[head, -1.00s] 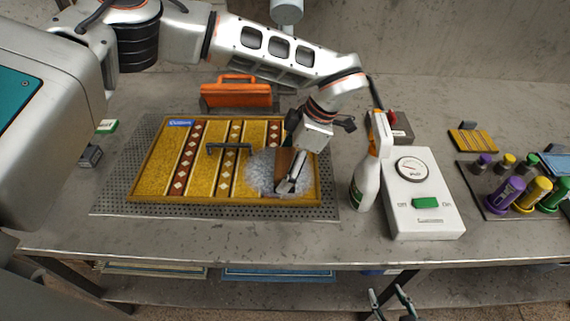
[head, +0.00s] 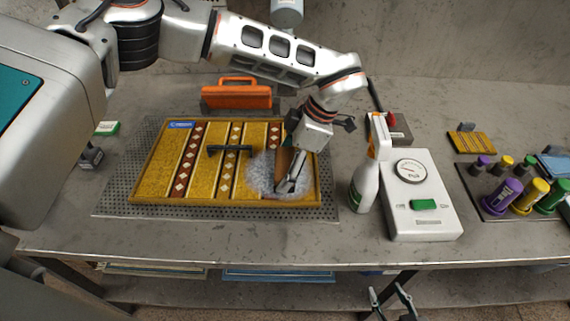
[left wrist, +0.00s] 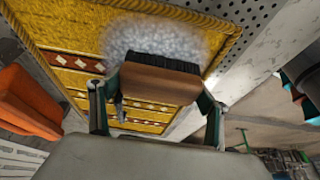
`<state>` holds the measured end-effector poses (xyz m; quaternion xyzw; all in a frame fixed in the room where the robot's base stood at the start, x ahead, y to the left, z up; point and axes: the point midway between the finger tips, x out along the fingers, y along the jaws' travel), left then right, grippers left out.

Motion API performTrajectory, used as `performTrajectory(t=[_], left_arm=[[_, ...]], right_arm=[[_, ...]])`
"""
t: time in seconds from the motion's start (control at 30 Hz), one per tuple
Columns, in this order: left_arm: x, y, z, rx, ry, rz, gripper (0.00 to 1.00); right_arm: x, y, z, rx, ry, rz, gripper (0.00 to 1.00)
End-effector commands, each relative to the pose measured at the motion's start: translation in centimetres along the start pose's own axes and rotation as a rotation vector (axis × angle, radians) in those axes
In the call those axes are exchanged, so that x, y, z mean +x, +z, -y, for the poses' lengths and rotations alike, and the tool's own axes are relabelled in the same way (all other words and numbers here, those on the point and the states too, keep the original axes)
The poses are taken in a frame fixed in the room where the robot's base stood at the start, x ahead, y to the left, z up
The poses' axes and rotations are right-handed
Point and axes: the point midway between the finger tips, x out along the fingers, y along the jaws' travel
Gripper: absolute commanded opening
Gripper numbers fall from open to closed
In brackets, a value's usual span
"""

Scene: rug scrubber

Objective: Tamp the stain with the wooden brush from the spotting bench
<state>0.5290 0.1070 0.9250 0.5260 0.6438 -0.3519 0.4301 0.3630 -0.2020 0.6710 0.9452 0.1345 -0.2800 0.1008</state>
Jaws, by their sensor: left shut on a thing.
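The yellow patterned rug (head: 160,180) lies on a perforated grey mat on the bench. A round patch of whitish foam (head: 257,174) covers its right part; no stain shows separately from it. My left gripper (head: 291,186) is over the foam, shut on the wooden brush (head: 283,161). In the left wrist view the brush's brown block (left wrist: 160,84) sits between the two fingers, its dark bristles facing the foam (left wrist: 150,38). The bristles appear to be at the foam, but firm contact is hard to tell. My right gripper (head: 391,303) is low at the bottom edge, fingers apart and empty.
A black T-shaped handle (head: 229,149) is over the rug's middle. A spray bottle (head: 367,183) and a white device with a gauge (head: 422,222) stand close right of the mat. An orange case (head: 236,96) is behind. Coloured bottles (head: 503,193) stand far right.

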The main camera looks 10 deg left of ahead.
Motion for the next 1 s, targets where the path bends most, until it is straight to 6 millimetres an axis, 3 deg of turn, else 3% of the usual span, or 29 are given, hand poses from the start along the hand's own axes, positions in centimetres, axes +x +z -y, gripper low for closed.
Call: performTrajectory(t=[1.0], left_arm=[[0.92,0.38,0.01,0.0,0.0,0.0,0.57]], right_arm=[[0.24,0.53,0.1,0.0,-0.001,0.003,0.4]])
